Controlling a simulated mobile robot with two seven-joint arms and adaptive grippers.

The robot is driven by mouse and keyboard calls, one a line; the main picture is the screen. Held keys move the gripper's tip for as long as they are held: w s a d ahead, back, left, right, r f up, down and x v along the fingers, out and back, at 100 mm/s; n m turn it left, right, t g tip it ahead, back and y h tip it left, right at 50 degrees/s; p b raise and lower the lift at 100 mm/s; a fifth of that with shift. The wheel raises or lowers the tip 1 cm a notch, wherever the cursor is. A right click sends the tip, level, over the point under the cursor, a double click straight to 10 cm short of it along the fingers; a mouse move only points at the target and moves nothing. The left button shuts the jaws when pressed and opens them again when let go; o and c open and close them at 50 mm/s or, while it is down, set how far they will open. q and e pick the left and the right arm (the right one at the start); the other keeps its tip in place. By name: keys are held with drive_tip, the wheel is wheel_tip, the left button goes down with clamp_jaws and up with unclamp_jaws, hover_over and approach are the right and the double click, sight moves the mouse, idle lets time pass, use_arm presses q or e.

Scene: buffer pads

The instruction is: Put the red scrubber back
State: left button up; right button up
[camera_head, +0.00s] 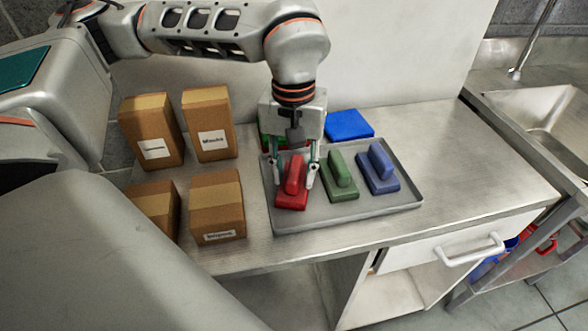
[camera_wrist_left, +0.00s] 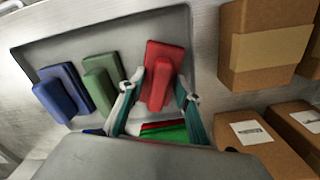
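The red scrubber (camera_head: 291,196) lies at the left end of a grey tray (camera_head: 345,215) on the steel counter. It also shows in the left wrist view (camera_wrist_left: 165,55), with its raised handle towards me. My left gripper (camera_head: 296,172) points down over it. Its fingers are open, one on each side of the red handle, and gaps show beside the handle in the left wrist view (camera_wrist_left: 163,88). A green scrubber (camera_head: 341,188) and a blue scrubber (camera_head: 383,183) stand to its right in the same tray. My right gripper is not in view.
Behind the tray lie a blue pad (camera_head: 349,124) and red and green pads, partly hidden by my left gripper. Several cardboard boxes (camera_head: 208,130) stand left of the tray. A wall rises behind the counter. A sink (camera_head: 545,120) is at the right.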

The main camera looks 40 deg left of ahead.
sight(294, 169)
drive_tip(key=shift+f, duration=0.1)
